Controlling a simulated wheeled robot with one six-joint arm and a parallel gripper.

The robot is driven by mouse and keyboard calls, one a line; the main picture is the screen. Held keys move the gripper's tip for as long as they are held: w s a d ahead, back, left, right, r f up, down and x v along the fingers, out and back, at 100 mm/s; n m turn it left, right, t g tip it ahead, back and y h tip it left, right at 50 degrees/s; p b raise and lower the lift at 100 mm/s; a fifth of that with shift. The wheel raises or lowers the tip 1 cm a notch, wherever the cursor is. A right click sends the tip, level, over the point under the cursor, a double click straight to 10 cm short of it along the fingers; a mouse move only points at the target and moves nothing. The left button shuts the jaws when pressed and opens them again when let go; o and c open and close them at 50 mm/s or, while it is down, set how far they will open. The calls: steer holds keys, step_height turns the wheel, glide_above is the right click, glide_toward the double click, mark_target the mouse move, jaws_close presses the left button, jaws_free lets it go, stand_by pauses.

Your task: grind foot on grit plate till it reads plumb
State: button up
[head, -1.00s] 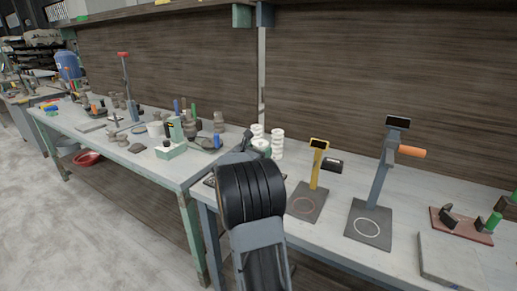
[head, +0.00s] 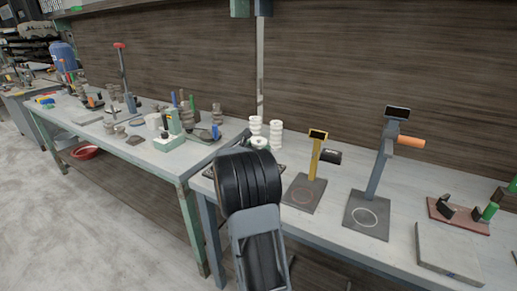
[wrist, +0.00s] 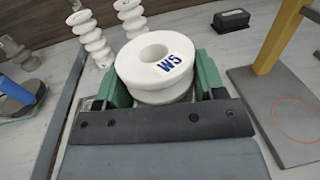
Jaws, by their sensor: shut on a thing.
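My gripper (wrist: 160,72) is shut on a white ribbed ceramic piece (wrist: 148,88) with a round hole in its top and blue "W5" lettering. The green jaws press on its two sides, and the piece looks roughly upright. Its foot is hidden in the wrist view. In the head view the top of the piece (head: 259,143) shows just behind my black wrist, which hides the jaws. A flat grey slab (head: 447,252), possibly the grit plate, lies on the bench at the right. A blue-grey stand (head: 378,175) with a small dark display rises from a base marked with a white circle.
Two white ribbed pieces (head: 276,133) stand behind the held one. A yellow stand (head: 316,155) on a plate with a red circle stands to its right, with a small black block (head: 330,156) behind. A reddish fixture (head: 459,214) is at far right. Cluttered bench lies left.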

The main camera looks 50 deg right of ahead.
steer(key=shift+f+b, duration=0.55)
steer(key=shift+b, duration=0.45)
stand_by(1.0)
steer(key=shift+w+a+f+b, duration=0.15)
steer(key=shift+w+b, duration=0.3)
steer(key=shift+w, duration=0.15)
steer(key=shift+w+a+r+b, duration=0.1)
steer(key=shift+w+a+b, duration=0.2)
steer(key=shift+w, duration=0.55)
steer(key=shift+w+a+r+b, duration=0.15)
steer(key=shift+w+b, duration=0.25)
steer(key=shift+w, duration=0.5)
steer(key=shift+w+a+f+b, duration=0.1)
steer(key=shift+w+a+b, duration=0.2)
steer(key=shift+w, duration=0.55)
steer(key=shift+w+d, duration=0.1)
steer(key=w+a, duration=0.1)
steer(key=w, duration=0.5)
steer(key=shift+a+b, duration=0.3)
steer(key=shift+b, duration=0.15)
